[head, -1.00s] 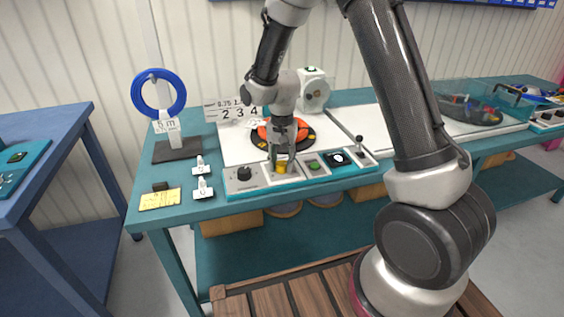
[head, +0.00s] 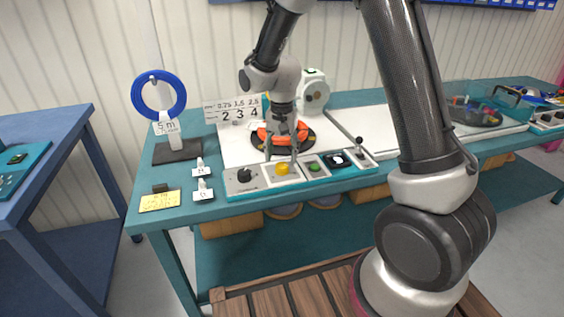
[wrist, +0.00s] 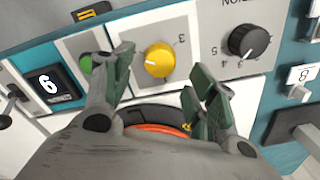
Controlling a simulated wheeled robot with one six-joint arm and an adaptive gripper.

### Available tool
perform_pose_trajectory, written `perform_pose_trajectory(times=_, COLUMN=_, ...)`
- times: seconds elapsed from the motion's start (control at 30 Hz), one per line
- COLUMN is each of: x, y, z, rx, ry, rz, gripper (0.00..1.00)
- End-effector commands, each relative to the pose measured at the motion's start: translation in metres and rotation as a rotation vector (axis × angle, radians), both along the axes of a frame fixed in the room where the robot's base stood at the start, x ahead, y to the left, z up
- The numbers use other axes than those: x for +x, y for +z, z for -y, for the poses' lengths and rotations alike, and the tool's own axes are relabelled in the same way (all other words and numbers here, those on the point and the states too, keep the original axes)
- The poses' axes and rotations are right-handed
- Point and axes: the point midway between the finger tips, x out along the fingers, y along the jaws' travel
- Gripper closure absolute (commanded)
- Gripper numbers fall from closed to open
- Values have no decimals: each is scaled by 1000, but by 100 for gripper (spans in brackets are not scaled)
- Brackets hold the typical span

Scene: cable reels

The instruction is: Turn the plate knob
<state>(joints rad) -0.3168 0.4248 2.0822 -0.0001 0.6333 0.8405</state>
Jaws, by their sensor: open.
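The control panel (head: 262,187) runs along the front edge of the bench. It carries a yellow knob (head: 282,169) and, left of it, a black knob (head: 244,175). I cannot tell from the labels which one is the plate knob. In the wrist view the yellow knob (wrist: 160,62) shows between my fingertips, near a printed 3, and the black knob (wrist: 249,41) is at the right among printed numbers. My gripper (head: 281,152) is open and empty, just above and behind the yellow knob, apart from it.
A green button (head: 314,168), a dark display (head: 340,159) reading 6 in the wrist view, and a small lever (head: 360,146) lie right of the knobs. An orange reel (head: 291,135) sits behind. A blue ring on a stand (head: 158,97) is at left.

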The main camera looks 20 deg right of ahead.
Motion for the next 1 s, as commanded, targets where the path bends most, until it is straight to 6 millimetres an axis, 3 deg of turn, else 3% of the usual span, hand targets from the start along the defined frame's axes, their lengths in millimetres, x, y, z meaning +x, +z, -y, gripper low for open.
perform_pose_trajectory(times=0.2, x=1, y=50, z=0, rx=1, ry=0, rz=4, gripper=43)
perform_pose_trajectory(times=0.4, x=0, y=75, z=0, rx=0, ry=0, rz=1, gripper=43)
perform_pose_trajectory(times=0.83, x=0, y=79, z=0, rx=0, ry=15, rz=0, gripper=43)
perform_pose_trajectory(times=1.0, x=-12, y=74, z=4, rx=-8, ry=181, rz=-36, gripper=43)
